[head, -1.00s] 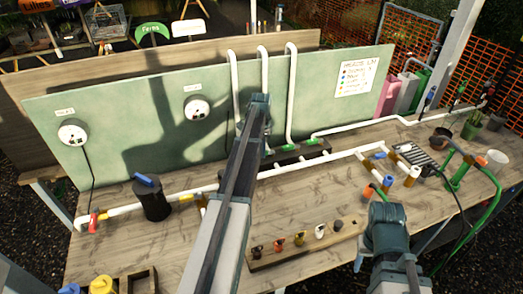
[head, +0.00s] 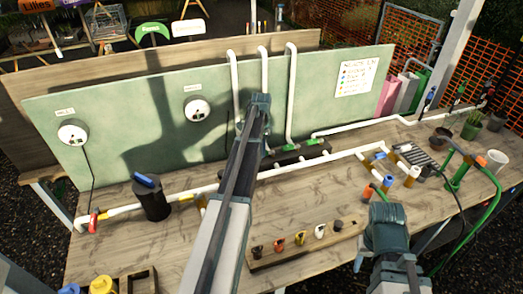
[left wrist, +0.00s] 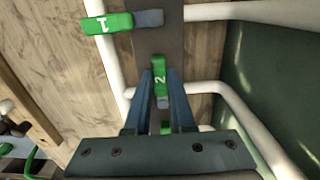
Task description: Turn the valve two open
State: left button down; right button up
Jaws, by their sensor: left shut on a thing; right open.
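The valve two handle (left wrist: 160,78), green and marked 2, is between the fingers of my left gripper (left wrist: 161,88) in the left wrist view. The gripper is shut on it. The handle points up and down in that view, along the dark manifold strip. The valve one handle (left wrist: 107,23), green and marked 1, lies crosswise above it. In the head view the left arm reaches to the manifold (head: 300,152) and hides the left fingers and valve two. My right gripper (head: 386,208) is open and empty over the front right of the bench.
White pipes (head: 292,90) rise along the green board (head: 140,120) behind the manifold. A black canister (head: 152,200) stands at left. A wooden strip (head: 285,256) with several coloured pieces lies at the front. Pots and green pipework crowd the right end.

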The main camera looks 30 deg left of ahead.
aim_at(273, 155)
pick_arm(q)
jog(key=shift+d+n, duration=0.1)
jog(key=shift+n, duration=0.2)
jog(key=n, duration=0.2)
jog(key=s+d+n, duration=0.1)
jog(key=shift+d+n, duration=0.25)
jog(key=shift+n, duration=0.15)
jog(key=d+n, duration=0.1)
jog(key=n, duration=0.2)
jog(key=d+n, duration=0.1)
jog(key=n, duration=0.2)
jog(key=d+n, duration=0.1)
jog(key=n, duration=0.2)
jog(key=shift+w+d, duration=0.2)
jog(key=shift+d, duration=0.2)
jog(key=shift+w+d+n, duration=0.2)
jog(key=shift+d+n, duration=0.05)
jog(key=shift+n, duration=0.55)
jog(key=shift+w+d+n, duration=0.2)
jog(key=shift+d+n, duration=0.05)
jog(key=shift+n, duration=0.55)
jog(key=shift+w+d+n, duration=0.2)
jog(key=shift+d+n, duration=0.05)
jog(key=shift+n, duration=0.55)
jog(key=c, duration=0.8)
grip_release()
jog(key=shift+o, duration=0.2)
